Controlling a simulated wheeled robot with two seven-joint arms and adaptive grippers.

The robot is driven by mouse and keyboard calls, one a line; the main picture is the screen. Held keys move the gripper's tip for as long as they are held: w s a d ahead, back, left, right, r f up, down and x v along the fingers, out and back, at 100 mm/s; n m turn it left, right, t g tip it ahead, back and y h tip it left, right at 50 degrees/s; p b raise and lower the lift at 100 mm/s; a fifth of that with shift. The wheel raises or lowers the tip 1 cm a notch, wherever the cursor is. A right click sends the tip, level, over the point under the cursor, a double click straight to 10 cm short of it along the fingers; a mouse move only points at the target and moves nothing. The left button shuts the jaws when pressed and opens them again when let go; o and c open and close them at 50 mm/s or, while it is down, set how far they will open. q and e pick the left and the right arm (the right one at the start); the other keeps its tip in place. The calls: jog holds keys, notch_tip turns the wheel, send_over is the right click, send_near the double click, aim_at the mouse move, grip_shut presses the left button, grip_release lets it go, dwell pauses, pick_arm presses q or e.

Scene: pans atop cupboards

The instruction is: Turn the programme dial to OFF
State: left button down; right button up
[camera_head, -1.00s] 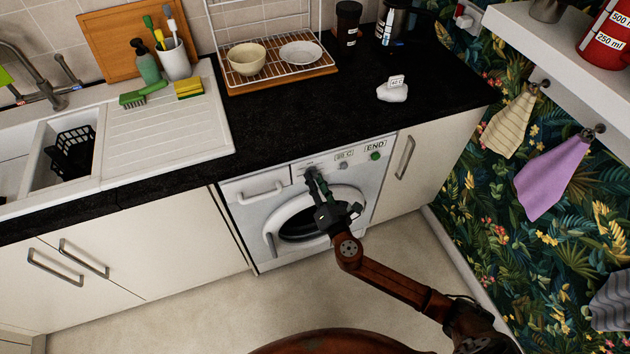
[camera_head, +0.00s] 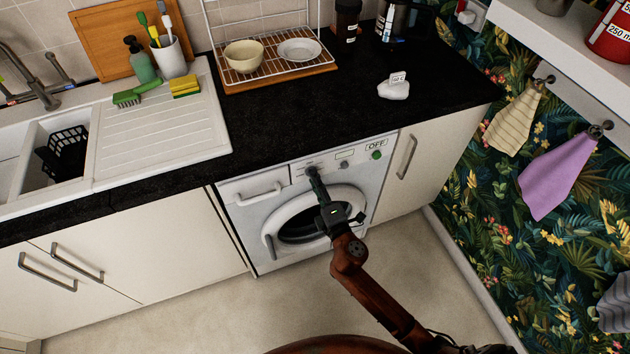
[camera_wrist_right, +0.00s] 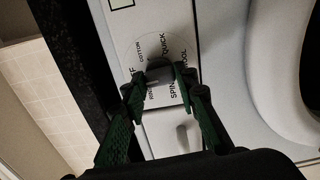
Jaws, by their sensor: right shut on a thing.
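The washing machine (camera_head: 252,222) is built in under the black worktop, with its round door shut. Its display label (camera_head: 376,146) reads OFF. The programme dial (camera_wrist_right: 160,70) is a grey knob on the white panel, ringed by printed words such as COTTON, QUICK, WOOL and SPIN. My right gripper (camera_head: 312,172) reaches up to the panel and is shut on the dial. In the right wrist view its green fingers (camera_wrist_right: 158,86) stand on either side of the knob. In the head view the gripper mostly hides the dial. My left gripper is not in view.
A detergent drawer (camera_head: 258,192) is left of the dial, with a grey knob (camera_head: 344,165) and a green button (camera_head: 377,155) to the right. The worktop (camera_head: 300,120) holds a dish rack (camera_head: 270,75) and a small white object (camera_head: 393,90). The floor in front is clear.

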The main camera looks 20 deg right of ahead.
jog(key=shift+m, duration=0.4)
jog(key=shift+f, duration=0.1)
jog(key=o, duration=1.2)
jog(key=shift+c, duration=0.2)
jog(key=s, duration=1.2)
jog(key=shift+d, duration=0.25)
